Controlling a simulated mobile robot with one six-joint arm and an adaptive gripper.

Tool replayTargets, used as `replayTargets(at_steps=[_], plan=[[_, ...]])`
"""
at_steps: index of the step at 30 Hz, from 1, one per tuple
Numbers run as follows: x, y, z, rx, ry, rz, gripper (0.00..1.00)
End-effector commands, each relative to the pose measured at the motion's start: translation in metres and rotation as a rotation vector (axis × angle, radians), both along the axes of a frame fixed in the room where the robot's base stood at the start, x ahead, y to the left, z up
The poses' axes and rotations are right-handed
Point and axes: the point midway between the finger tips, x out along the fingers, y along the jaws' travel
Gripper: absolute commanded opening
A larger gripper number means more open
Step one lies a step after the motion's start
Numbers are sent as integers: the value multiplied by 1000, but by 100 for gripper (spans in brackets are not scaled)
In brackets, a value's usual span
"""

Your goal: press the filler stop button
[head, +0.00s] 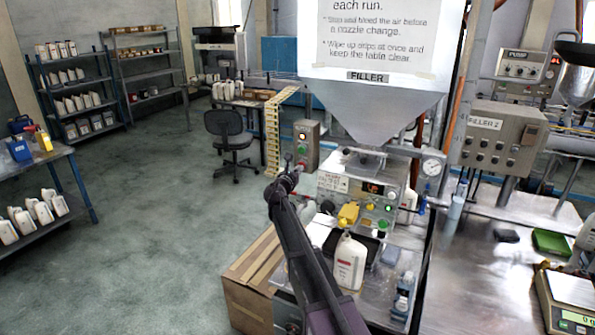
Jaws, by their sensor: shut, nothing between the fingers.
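The filler (350,185) stands right of centre, a metal unit with a front panel under a large hopper (375,112) labelled FILLER. A grey control box (305,143) stands on its left side, with small coloured buttons on its face; a red one (302,149) shows. The lettering there is too small to read, so I cannot tell for certain which is the stop button. My gripper (285,180) is shut and empty, just below and left of the box. It looks close to the box's lower part, but I cannot tell whether it touches. My arm hides part of the bench.
A white bottle (350,262) stands on the bench before the filler, near a yellow piece (348,214) and a black tray. A cardboard box (250,275) stands below left. The floor at left is clear.

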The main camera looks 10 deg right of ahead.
Motion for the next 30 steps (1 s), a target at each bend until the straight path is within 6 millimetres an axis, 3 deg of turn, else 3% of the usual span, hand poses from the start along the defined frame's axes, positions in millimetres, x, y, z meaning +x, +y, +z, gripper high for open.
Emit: replayTargets(at_steps=[7,17,30], plan=[[17,-11,0,0,0,-1,0],[19,-14,0,-1,0,-3,0],[1,0,2,-1,-2,-4,0]])
